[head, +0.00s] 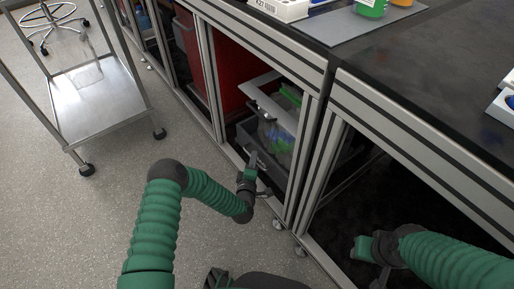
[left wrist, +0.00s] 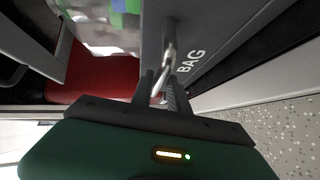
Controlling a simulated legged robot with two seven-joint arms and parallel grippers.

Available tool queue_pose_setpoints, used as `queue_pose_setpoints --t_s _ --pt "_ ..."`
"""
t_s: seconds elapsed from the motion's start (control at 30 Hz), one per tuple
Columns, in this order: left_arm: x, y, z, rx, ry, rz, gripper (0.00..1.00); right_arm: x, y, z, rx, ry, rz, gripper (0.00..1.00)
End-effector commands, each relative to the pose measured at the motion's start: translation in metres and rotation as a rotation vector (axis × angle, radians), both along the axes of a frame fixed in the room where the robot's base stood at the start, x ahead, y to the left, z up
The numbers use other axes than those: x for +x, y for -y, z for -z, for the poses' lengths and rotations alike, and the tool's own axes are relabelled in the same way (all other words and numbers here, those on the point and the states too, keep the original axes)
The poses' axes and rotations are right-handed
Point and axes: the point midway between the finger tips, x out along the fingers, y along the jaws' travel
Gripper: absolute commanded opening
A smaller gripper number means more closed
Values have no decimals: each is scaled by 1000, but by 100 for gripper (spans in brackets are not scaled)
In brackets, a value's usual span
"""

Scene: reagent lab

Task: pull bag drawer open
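The bag drawer (head: 264,163) is a dark grey bin low in the open cabinet frame, with clear bags and green and blue items (head: 277,135) in it. In the left wrist view its grey front (left wrist: 205,35) carries the white word BAG and a curved metal handle (left wrist: 168,48). My left gripper (head: 251,161) is at the drawer front. Its two fingers (left wrist: 161,88) sit on either side of the handle and appear closed on it. My right gripper (head: 363,247) is by the cabinet at the lower right, away from the drawer; its finger opening is unclear.
A dark-topped bench (head: 424,62) with metal frame posts stands above the drawer. A steel cart (head: 95,95) stands at the upper left. The speckled floor (head: 95,215) before the drawer is mostly clear.

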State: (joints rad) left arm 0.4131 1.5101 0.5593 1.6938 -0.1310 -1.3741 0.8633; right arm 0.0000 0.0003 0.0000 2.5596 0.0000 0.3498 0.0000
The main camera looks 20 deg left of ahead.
Motion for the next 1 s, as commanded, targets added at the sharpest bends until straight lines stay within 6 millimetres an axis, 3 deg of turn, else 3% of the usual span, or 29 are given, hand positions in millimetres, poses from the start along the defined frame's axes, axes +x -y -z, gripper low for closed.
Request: queue_pose_setpoints --t_s 0.33,0.5,1.0 --pt "-2 -1 1 1 0 -1 20 0 0 1 0 -1 0 36" --pt "-2 0 1 1 -1 -1 0 0 0 1 0 0 0 36" --pt "-2 -1 3 2 -4 -1 0 0 0 1 0 0 0 36"
